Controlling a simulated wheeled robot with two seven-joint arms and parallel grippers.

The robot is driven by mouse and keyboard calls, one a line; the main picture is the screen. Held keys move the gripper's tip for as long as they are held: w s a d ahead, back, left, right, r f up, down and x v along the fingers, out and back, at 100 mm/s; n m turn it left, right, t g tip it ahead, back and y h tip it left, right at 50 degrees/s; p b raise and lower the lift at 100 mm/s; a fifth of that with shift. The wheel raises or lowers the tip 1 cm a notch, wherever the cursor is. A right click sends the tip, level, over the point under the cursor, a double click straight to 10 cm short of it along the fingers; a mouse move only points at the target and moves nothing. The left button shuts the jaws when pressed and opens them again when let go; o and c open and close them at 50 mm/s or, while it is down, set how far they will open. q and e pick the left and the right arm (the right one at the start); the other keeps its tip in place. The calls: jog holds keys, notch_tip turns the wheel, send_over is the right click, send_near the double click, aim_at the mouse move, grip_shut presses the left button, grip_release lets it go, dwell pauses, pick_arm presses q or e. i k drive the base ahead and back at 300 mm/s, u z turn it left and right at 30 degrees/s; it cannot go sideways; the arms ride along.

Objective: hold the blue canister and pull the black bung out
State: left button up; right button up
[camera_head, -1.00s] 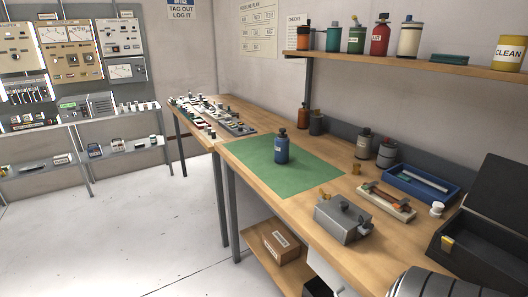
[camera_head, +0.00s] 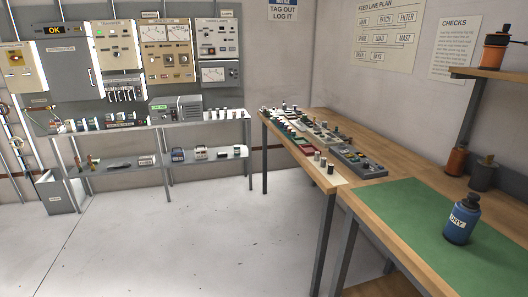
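The blue canister (camera_head: 461,222) stands upright on the green mat (camera_head: 410,210) on the wooden bench at the right of the head view. A white label with dark lettering shows on its side. The black bung (camera_head: 471,199) sits in its top. Neither of my grippers shows in the view, and nothing touches the canister.
An orange canister (camera_head: 457,159) and a dark grey one (camera_head: 483,175) stand behind the mat by the wall. Panels and small parts (camera_head: 318,140) cover the bench's far end. Transmitter racks and a grey shelf unit (camera_head: 160,122) line the left wall. The floor (camera_head: 190,235) between is clear.

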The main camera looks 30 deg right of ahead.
aim_at(462, 221)
jog(key=i, duration=2.75)
jog(key=z, duration=4.15)
